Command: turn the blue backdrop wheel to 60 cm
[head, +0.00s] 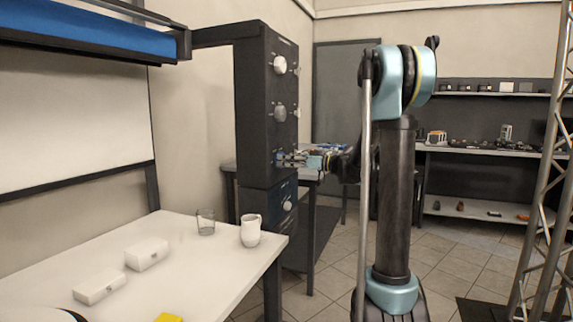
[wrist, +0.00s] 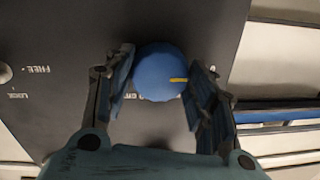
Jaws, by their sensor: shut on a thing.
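The blue backdrop wheel (wrist: 158,72) is a round blue knob with a yellow mark on its face. In the wrist view the mark lies right of centre and points right. My gripper (wrist: 161,66) has one finger on each side of the wheel and is shut on it. In the head view my gripper (head: 292,159) reaches the front of the dark control box (head: 252,100), and the wheel is mostly hidden there. A blue backdrop (head: 85,32) hangs in a dark frame at the upper left. I cannot read a scale around the wheel.
Pale knobs (head: 280,65) sit above and below the wheel on the box. A FREE/LOCK knob (wrist: 5,73) is at the wrist view's left edge. A white table (head: 200,262) holds a glass, a mug (head: 250,230) and white boxes. A truss (head: 540,200) stands right.

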